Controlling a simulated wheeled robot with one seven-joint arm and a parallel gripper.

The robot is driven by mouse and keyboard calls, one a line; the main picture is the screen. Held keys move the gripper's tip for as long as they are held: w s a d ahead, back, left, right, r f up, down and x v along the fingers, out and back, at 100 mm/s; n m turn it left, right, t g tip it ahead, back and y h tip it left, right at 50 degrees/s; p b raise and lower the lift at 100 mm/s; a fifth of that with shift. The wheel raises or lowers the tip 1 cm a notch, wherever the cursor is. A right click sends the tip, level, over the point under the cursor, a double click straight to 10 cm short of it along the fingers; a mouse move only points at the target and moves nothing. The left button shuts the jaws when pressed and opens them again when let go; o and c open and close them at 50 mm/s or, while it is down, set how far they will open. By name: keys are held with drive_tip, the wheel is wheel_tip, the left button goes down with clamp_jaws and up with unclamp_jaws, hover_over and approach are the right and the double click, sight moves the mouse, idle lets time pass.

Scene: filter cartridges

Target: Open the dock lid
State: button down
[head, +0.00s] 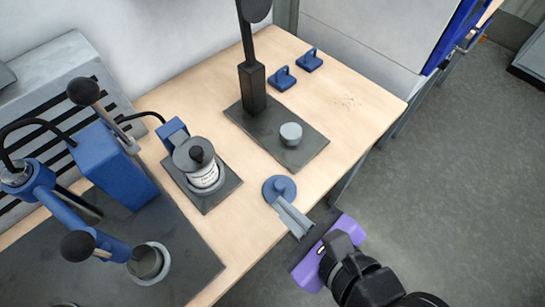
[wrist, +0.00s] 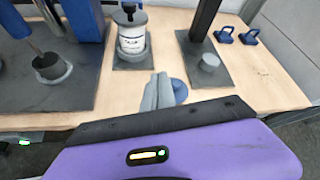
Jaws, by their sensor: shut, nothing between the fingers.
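The dock (head: 207,190) is a grey base plate with a labelled white cartridge (head: 206,178) standing upright in a ring. A round grey lid with a black knob (head: 193,155) sits over the cartridge, beside a blue block (head: 172,132) at the back. In the wrist view the cartridge (wrist: 131,38) stands beyond my fingers, its top near the upper edge. My gripper (head: 283,203) is shut and empty near the table's front edge, to the right of the dock and apart from it. Its fingertips (wrist: 161,78) overlap a blue disc with a knob (head: 280,187) in view; contact cannot be told.
A blue lever press (head: 112,165) with black ball handles stands at the left. A dark post stand (head: 253,90) with a grey cylinder (head: 291,133) is behind the gripper. Two blue handled pieces (head: 283,79) lie at the back. Bare table lies between dock and disc.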

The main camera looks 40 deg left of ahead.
drive_tip(key=s+a+r+g, duration=0.2)
drive_tip(key=s+a+r, duration=0.1)
drive_tip(key=a, duration=0.1)
approach(203, 159)
drive_tip(key=shift+m+g, duration=0.3)
drive_tip(key=shift+m, duration=0.1)
drive_tip(key=a+f, duration=0.3)
drive_tip(key=shift+w+a+f+b, duration=0.2)
drive_tip(key=shift+a+f+b, duration=0.1)
drive_tip(key=shift+b, duration=0.1)
drive_tip(key=shift+a+r, duration=0.35)
drive_tip(key=shift+a, duration=0.05)
drive_tip(key=shift+r, duration=0.15)
